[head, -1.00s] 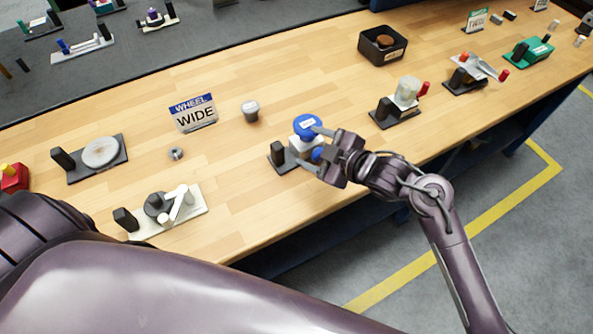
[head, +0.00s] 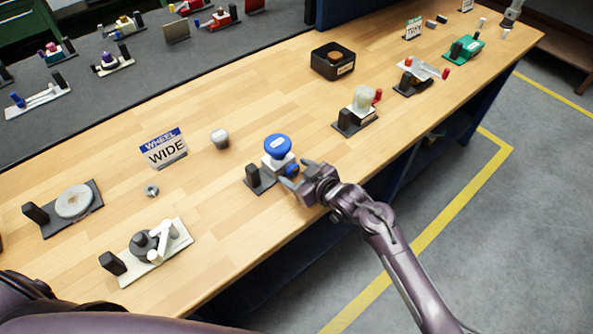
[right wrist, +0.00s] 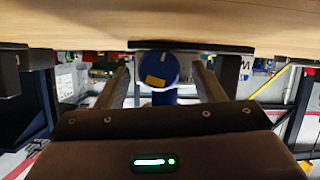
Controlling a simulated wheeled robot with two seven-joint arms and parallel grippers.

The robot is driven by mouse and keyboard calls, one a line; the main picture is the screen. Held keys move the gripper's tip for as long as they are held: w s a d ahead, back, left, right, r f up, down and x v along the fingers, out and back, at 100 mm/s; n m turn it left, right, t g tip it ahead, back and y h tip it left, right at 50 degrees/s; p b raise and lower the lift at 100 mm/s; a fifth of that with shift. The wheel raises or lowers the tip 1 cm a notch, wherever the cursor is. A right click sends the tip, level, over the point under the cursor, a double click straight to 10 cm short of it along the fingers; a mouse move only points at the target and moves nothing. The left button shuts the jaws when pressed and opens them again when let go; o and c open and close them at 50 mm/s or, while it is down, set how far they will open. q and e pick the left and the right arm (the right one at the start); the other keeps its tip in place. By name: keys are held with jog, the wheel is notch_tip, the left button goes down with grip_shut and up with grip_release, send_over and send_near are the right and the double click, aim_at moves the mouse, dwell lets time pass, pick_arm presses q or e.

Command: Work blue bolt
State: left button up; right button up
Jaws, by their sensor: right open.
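A small fixture with a black upright block and a pale body stands near the table's front edge in the head view. It carries a round blue cap (head: 277,145) on top and a smaller blue piece, likely the blue bolt (head: 291,170), on its right side. My right gripper (head: 298,175) is open beside this piece, with a finger on either side. In the right wrist view, a round blue face with an orange-yellow patch (right wrist: 158,70) shows between the open fingers; contact cannot be told. My left gripper is out of view.
A fixture with a clear cap (head: 365,99) stands to the right, and a white-based fixture (head: 183,236) to the left. A grey knob (head: 220,138), a metal nut (head: 152,190) and a WHEEL WIDE sign (head: 164,149) are further left. A black bin (head: 320,68) stands behind.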

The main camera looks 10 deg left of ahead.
jog(key=shift+w+a+f, duration=0.1)
jog(key=shift+c, duration=0.4)
jog(key=c, duration=0.9)
jog(key=shift+w+m+g+y, duration=0.1)
jog(key=shift+m+g+y, duration=0.4)
jog(key=shift+m, duration=0.5)
jog(key=shift+w+d+m+g+y, duration=0.15)
jog(key=shift+m+g+y, duration=0.35)
jog(key=shift+m+g, duration=0.65)
jog(key=shift+m, duration=0.25)
jog(key=shift+t, duration=0.25)
